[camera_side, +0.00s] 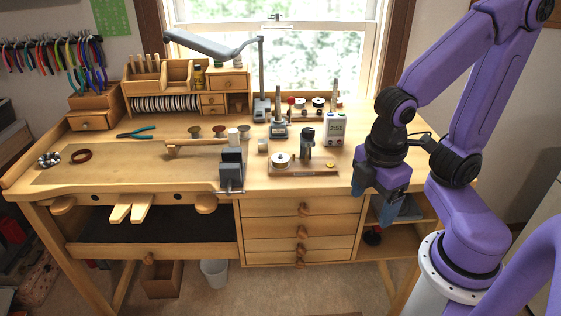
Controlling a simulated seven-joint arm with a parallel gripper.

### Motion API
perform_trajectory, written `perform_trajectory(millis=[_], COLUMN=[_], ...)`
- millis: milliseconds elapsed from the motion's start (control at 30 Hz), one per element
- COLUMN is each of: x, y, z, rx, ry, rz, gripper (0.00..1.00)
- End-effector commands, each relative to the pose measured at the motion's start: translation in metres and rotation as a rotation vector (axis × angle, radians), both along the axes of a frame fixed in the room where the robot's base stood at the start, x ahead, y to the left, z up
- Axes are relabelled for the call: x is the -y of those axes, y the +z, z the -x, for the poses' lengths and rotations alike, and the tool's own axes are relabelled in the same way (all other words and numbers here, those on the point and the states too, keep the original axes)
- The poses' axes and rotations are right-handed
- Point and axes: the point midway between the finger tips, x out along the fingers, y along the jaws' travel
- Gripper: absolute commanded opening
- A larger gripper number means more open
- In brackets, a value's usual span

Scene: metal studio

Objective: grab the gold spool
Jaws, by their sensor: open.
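Several small spool-like pieces stand in a row at the middle of the bench (120,172). A small gold-coloured piece (330,166) also lies on the wooden board (305,173) at the front right. My gripper (376,206) is open and empty, pointing down at the bench's front right, well to the right of all these pieces.
A dark upright tool (307,143) and a grey meter (335,129) stand between my gripper and the row. A lamp (262,80) rises behind. The left bench top is mostly clear.

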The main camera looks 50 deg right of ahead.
Motion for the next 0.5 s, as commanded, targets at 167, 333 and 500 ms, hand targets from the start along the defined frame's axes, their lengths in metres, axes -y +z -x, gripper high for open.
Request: perform_trajectory(millis=[167, 333, 500], x=[-0.007, -0.019, -0.038], y=[-0.008, -0.01, -0.011], z=[-0.053, -0.105, -0.153], rx=[0.03, 0.043, 0.039], ry=[0.187, 0.37, 0.543], rz=[0.26, 0.521, 0.78], gripper=[0.8, 0.8, 0.8])
